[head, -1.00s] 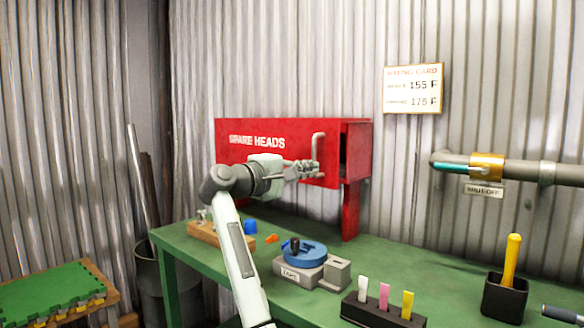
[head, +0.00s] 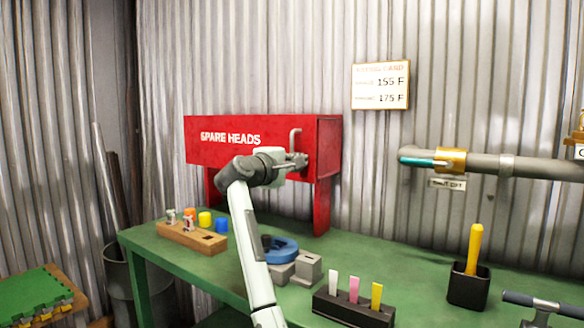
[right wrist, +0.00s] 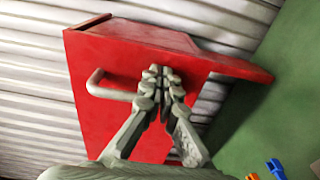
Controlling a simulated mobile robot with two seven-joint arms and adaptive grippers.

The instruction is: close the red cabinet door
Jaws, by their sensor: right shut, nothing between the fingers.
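The red cabinet (head: 329,150) is mounted against the wall above the green bench. Its red door (head: 215,150), lettered SPARE HEADS, lies against the cabinet front, with no dark gap visible at its right edge. The pale door handle (head: 296,136) stands near that edge and also shows in the right wrist view (right wrist: 106,92). My right gripper (head: 303,160) is shut and empty, its fingertips at the door face beside the handle, touching or very near it. The fingertips also show against the red panel in the right wrist view (right wrist: 163,72). My left gripper is not in view.
On the green bench (head: 400,270) stand a wooden block with small parts (head: 190,236), a blue round piece on a grey base (head: 281,248), a rack of coloured tags (head: 352,309) and a black cup with a yellow handle (head: 468,286). A pipe (head: 535,168) runs at right.

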